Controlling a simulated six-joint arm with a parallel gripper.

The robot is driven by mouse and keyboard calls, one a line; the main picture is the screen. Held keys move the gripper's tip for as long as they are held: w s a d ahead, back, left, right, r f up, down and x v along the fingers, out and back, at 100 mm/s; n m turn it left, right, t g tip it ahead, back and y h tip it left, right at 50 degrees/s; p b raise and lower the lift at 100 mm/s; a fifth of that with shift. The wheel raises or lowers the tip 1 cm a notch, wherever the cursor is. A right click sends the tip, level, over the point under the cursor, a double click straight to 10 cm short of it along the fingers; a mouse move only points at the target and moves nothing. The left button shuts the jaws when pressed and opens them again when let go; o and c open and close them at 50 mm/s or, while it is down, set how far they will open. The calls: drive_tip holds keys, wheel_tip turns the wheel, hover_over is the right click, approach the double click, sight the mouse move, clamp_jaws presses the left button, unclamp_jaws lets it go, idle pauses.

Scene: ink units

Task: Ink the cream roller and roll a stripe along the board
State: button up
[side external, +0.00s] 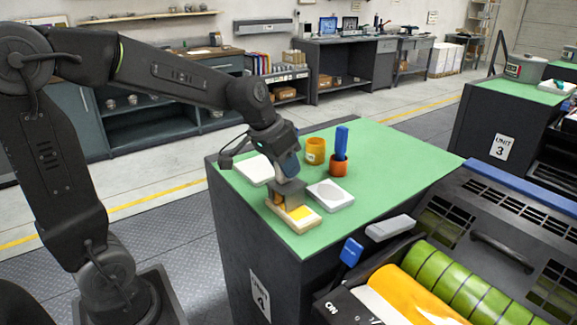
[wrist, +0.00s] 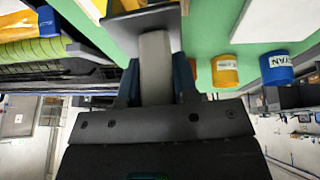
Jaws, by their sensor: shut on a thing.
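My gripper (side external: 288,168) is shut on a pale upright handle (wrist: 155,65), taken as the cream roller's; it also shows between the fingers in the wrist view (wrist: 157,85). A dark plate (wrist: 140,20) sits at the handle's far end. In the side view the tool's grey-brown head (side external: 287,190) is over a cream tray with yellow ink (side external: 299,213). I cannot tell whether it touches the ink, and the roller surface is hidden. A flat white slab (side external: 252,170), perhaps the board, lies behind my gripper, partly hidden.
A white dish with a round grey patch (side external: 331,196) lies right of the tool. The wrist view shows a blue can marked CYAN (wrist: 276,68). The green top's right side is clear.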

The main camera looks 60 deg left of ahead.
drive_tip(key=shift+a, duration=0.75)
drive_tip(key=shift+r, duration=3.05)
